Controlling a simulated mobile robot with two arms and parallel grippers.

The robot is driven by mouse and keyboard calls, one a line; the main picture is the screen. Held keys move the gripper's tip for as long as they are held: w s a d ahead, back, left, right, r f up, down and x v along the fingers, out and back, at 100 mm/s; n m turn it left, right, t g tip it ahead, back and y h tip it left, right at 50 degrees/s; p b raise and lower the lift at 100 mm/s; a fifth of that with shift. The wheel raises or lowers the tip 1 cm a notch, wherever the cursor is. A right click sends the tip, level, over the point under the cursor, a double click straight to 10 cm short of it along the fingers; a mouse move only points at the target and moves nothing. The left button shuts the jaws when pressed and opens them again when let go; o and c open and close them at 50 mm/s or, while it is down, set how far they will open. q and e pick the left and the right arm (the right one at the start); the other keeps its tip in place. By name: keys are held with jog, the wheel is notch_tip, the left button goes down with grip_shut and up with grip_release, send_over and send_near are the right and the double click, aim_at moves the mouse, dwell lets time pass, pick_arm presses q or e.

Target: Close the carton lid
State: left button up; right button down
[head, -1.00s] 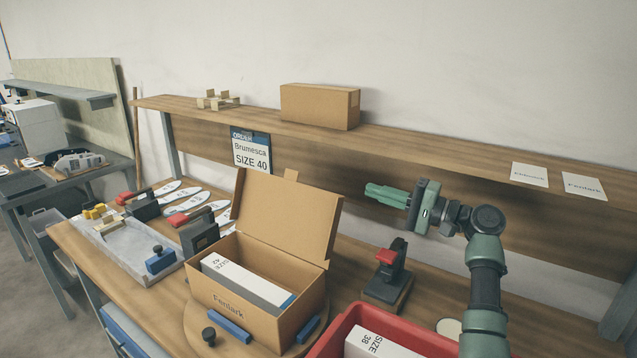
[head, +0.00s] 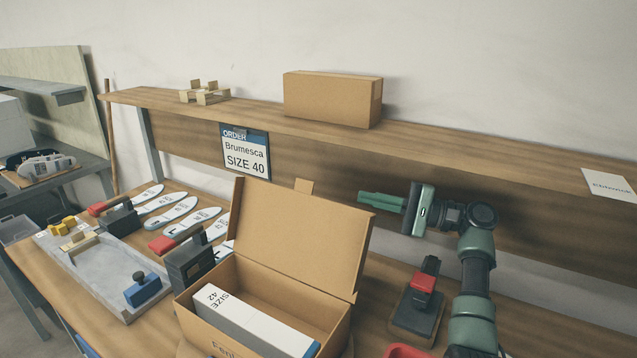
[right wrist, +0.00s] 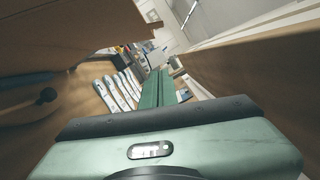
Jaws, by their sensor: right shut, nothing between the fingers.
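The open carton (head: 260,300) stands on the bench with a white box marked SIZE 42 (head: 250,322) inside. Its lid (head: 300,228) is raised and leans back a little, with a small tab (head: 304,186) at its top edge. My right gripper (head: 362,199) is shut and empty, just right of the lid's upper right corner, pointing left. In the right wrist view the shut green fingers (right wrist: 158,88) point away, with a brown panel, probably the lid (right wrist: 70,45), at upper left. My left gripper is not in view.
A shelf (head: 450,140) runs behind the carton and bears a closed carton (head: 332,98). A stand with a red part (head: 420,300) is at right. Insoles (head: 170,212), dark stands and a grey tray (head: 100,270) lie at left. An order card (head: 245,152) hangs behind.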

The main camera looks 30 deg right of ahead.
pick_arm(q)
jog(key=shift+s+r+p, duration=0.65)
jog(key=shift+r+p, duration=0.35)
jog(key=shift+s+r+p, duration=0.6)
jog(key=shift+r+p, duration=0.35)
pick_arm(e)
jog(key=w+a+r, duration=0.2)
jog(key=w+a, duration=0.2)
jog(key=a, duration=0.6)
jog(key=shift+w+r, duration=0.3)
jog(key=shift+r, duration=0.05)
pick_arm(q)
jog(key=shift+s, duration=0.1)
pick_arm(e)
jog(key=shift+a, duration=0.1)
